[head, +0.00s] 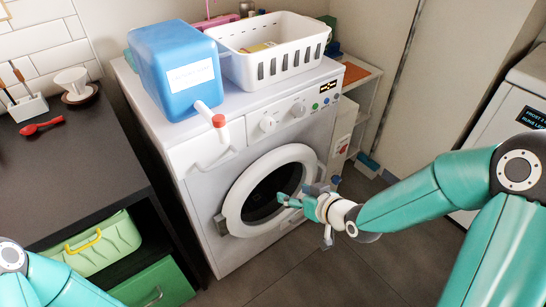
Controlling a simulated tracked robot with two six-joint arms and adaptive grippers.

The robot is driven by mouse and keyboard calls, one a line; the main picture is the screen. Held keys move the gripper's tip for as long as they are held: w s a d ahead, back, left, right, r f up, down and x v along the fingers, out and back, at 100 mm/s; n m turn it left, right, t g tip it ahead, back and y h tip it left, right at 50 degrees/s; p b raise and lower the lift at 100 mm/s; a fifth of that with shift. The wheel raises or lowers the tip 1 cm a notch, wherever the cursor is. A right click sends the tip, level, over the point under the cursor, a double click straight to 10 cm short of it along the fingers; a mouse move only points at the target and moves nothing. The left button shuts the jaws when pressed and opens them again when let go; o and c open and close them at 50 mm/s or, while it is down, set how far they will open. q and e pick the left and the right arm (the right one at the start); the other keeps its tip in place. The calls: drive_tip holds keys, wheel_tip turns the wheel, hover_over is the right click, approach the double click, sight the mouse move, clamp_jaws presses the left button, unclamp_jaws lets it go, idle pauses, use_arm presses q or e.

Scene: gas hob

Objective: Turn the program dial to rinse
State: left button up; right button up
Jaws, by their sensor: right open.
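A white front-loading washing machine (185,170) stands in the middle of the head view. Two white round dials sit on its upper front panel, a left dial (267,124) and a right dial (298,109). Their markings are too small to read, so I cannot tell which is the program dial. My right gripper (297,197) is open and empty in front of the round door, below and apart from both dials. I cannot tell whether it touches the door. Only part of my left arm shows at the bottom left; its gripper is out of view.
A blue detergent container (165,70) with a red-capped spout (218,120) stands on the machine's top, its spout overhanging the panel left of the dials. A white basket (275,55) stands beside it. Small coloured buttons (325,103) and a display (330,87) lie right of the dials.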

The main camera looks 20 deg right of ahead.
wheel_tip(320, 180, up, 3)
drive_tip(key=w+d+n+t+b, duration=0.1)
drive_tip(key=d+n+t+b, duration=0.15)
drive_tip(key=b, duration=0.35)
drive_tip(key=n+t+y+b, duration=0.1)
drive_tip(key=n+t+b, duration=0.1)
drive_tip(key=t+b, duration=0.25)
approach(271, 128)
drive_tip(key=shift+m+g, duration=0.25)
drive_tip(key=shift+g, duration=0.15)
drive_tip(key=x, duration=0.3)
drive_tip(key=b+x, duration=0.1)
drive_tip(key=x, duration=0.5)
drive_tip(key=shift+w+r+b, duration=0.15)
drive_tip(key=shift+r+b, duration=0.2)
drive_tip(key=shift+b, duration=0.05)
use_arm(q)
wheel_tip(271, 128, down, 15)
drive_tip(key=shift+f, duration=0.2)
use_arm(e)
drive_tip(key=c, duration=1)
drive_tip(key=shift+d, duration=0.2)
drive_tip(key=shift+c, duration=0.7)
drive_tip(key=shift+a, duration=0.15)
